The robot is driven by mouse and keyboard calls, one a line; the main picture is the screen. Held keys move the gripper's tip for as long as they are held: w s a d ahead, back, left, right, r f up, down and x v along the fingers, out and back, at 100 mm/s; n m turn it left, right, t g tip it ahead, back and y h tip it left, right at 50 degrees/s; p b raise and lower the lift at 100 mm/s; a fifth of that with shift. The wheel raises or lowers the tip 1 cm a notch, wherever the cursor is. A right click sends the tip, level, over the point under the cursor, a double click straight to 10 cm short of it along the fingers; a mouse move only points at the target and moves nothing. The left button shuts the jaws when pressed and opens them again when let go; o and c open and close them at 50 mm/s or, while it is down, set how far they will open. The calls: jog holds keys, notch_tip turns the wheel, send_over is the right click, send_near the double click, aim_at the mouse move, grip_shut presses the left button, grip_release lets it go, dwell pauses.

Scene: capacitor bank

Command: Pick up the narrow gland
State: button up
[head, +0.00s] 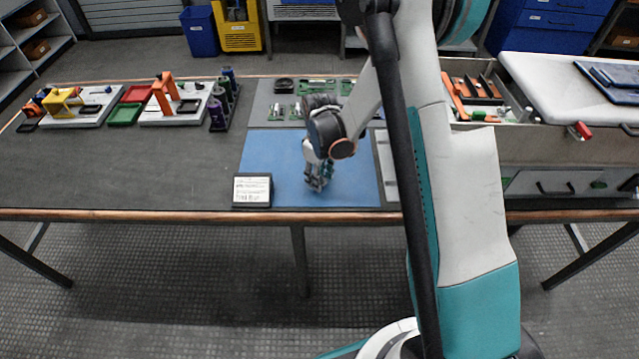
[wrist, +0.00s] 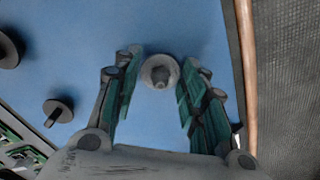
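My gripper (head: 318,182) points down low over the blue mat (head: 270,155) in the head view. In the wrist view my gripper (wrist: 160,78) is open, with its green-padded fingers apart. A small grey gland-like piece (wrist: 160,71), a round flange with a short stub, lies between the fingertips, with visible gaps on both sides. A dark disc with a thin peg (wrist: 57,112) lies on the mat to the left. A larger dark disc (wrist: 8,48) is cut by the left edge. I cannot tell for certain by width which is the narrow gland.
A small label stand (head: 252,190) is at the mat's front left. Green boards (head: 318,86) lie behind the mat. Coloured fixtures (head: 160,95) stand left, and a drawer of parts (head: 480,90) is right. The copper-coloured table edge (wrist: 247,70) runs close beside the mat.

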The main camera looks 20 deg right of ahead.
jog(key=shift+f, duration=0.1)
jog(key=shift+c, duration=0.5)
jog(key=c, duration=0.4)
jog(key=shift+o, duration=0.2)
notch_tip(320, 180, up, 20)
jog(key=p, duration=0.7)
